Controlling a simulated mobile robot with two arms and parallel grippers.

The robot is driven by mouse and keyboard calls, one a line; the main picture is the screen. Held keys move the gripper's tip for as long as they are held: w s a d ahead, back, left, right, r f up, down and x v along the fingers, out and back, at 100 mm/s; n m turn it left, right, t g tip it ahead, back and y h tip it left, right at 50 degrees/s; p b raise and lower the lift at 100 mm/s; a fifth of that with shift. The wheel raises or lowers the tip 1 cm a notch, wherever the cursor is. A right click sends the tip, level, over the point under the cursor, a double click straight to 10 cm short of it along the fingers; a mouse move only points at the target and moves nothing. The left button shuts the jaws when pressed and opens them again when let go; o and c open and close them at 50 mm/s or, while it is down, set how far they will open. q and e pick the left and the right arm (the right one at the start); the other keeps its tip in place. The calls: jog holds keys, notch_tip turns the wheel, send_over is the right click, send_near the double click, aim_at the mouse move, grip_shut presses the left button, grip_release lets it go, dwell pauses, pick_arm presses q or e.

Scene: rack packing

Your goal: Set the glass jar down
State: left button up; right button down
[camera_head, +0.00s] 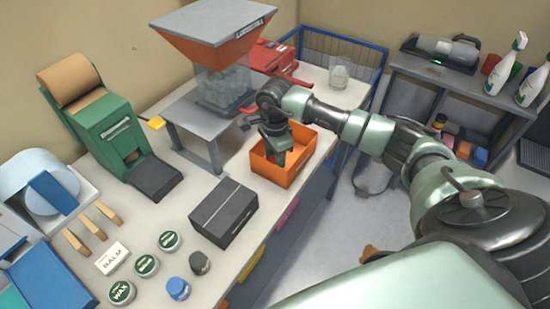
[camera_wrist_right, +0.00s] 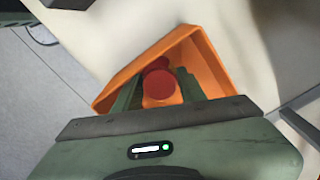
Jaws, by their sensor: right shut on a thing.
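My right gripper (camera_head: 279,155) reaches down into the orange bin (camera_head: 290,177) on the table. In the right wrist view its two fingers (camera_wrist_right: 160,88) are closed around a rounded object with a red part and an orange part, which I take to be the glass jar (camera_wrist_right: 158,80). The orange bin (camera_wrist_right: 211,62) surrounds the fingers there. The jar's base and its contact with the bin floor are hidden. In the head view the gripper and bin wall hide the jar. My left gripper is not in view.
A clear glass container (camera_head: 339,75) stands at the table's back right. A grey stand (camera_head: 190,118) and a hopper (camera_head: 222,85) are behind the bin. A dark box (camera_head: 224,212) sits in front, near several tins. A blue wire crate (camera_head: 345,50) is behind.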

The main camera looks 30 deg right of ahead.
jog(key=shift+f, duration=0.25)
jog(key=shift+f, duration=0.2)
jog(key=c, duration=1.1)
grip_release()
jog(key=shift+r, duration=0.2)
